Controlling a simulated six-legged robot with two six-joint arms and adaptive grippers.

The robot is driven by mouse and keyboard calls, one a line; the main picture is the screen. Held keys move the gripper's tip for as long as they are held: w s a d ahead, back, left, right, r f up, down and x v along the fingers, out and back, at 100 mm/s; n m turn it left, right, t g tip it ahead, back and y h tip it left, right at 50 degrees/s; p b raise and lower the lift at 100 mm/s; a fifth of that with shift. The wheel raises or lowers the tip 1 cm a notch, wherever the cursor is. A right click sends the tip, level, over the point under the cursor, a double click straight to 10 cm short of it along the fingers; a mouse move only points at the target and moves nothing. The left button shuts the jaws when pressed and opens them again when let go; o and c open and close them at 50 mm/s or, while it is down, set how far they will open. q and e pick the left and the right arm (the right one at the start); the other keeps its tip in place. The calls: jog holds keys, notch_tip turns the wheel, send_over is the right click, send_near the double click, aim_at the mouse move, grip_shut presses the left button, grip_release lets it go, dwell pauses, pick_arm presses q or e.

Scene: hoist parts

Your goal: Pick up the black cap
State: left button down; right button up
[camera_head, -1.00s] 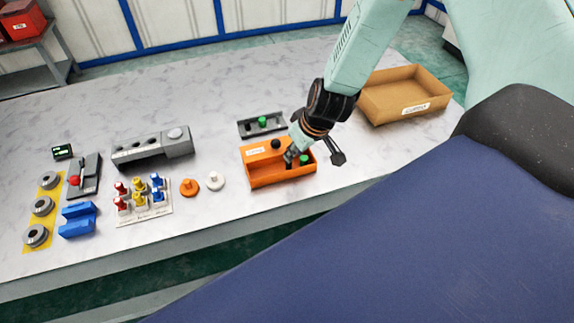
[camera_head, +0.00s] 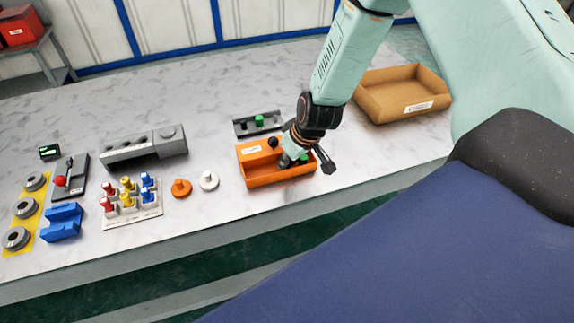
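A small round black piece (camera_head: 273,142) shows at the back of the orange bin (camera_head: 268,180), beside its white label; it looks like the black cap. My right gripper (camera_head: 297,160) reaches down over the right half of the bin, just right of the black piece and apart from it. Its fingertips are small and partly hidden by the wrist, so I cannot tell their opening or any contact. My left gripper is not in view.
A grey tray (camera_head: 243,128) with a green piece stands behind the bin. An empty cardboard box (camera_head: 395,98) is at the back right. A white knob (camera_head: 208,180) and an orange knob (camera_head: 181,188) lie left of the bin. The table's front edge is close.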

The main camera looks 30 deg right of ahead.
jog(key=shift+s+r, duration=0.1)
jog(key=shift+c, duration=1.8)
jog(key=shift+r, duration=0.1)
